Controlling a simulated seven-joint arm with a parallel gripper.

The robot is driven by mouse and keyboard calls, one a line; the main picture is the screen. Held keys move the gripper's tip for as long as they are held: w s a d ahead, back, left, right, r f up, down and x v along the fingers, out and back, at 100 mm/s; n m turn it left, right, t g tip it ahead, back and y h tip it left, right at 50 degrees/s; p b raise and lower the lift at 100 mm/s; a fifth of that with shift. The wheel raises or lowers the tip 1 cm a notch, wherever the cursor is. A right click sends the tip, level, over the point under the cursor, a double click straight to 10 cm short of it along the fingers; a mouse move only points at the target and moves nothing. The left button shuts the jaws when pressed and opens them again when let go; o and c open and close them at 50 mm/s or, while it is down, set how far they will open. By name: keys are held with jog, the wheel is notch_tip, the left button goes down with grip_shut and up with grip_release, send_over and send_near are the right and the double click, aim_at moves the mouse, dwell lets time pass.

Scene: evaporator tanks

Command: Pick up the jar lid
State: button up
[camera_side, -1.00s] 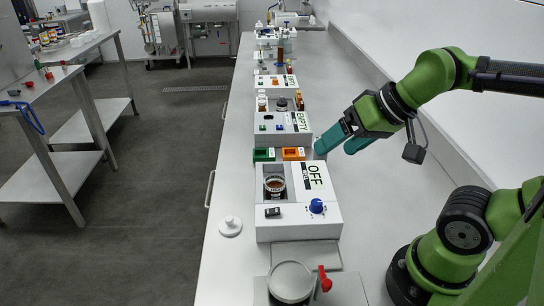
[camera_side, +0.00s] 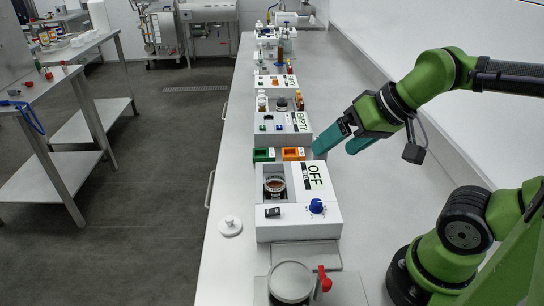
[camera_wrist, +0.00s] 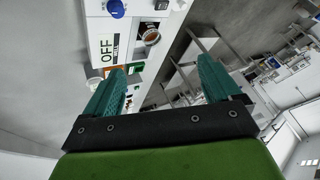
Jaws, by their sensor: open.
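A white round lid with a knob (camera_side: 230,226) lies on the bench at the left edge, left of the near box marked OFF. My gripper (camera_side: 332,150) is open and empty, above the bench behind and right of the OFF box. In the wrist view its two teal fingers (camera_wrist: 164,88) are spread apart with nothing between them. A glass jar with dark red contents (camera_side: 275,187) sits in the well of the OFF box, and it also shows in the wrist view (camera_wrist: 151,37).
The OFF box (camera_side: 298,226) has a blue knob (camera_side: 316,206) and a black switch. Green (camera_side: 264,155) and orange (camera_side: 293,154) holders stand behind it, then the EMPTY box (camera_side: 282,128). A round metal plate with a red handle (camera_side: 325,279) is in front. The bench's right side is clear.

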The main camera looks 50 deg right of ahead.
jog(key=a+f+g, duration=0.1)
jog(key=f, duration=0.1)
jog(key=n+g+h, duration=0.2)
jog(key=n+g, duration=0.2)
jog(key=g, duration=0.2)
send_over(229, 218)
jog(key=f, duration=1.7)
jog(key=shift+a, duration=0.2)
jog(key=shift+d+f, duration=0.2)
jog(key=shift+f, duration=2.45)
jog(key=shift+c, duration=0.3)
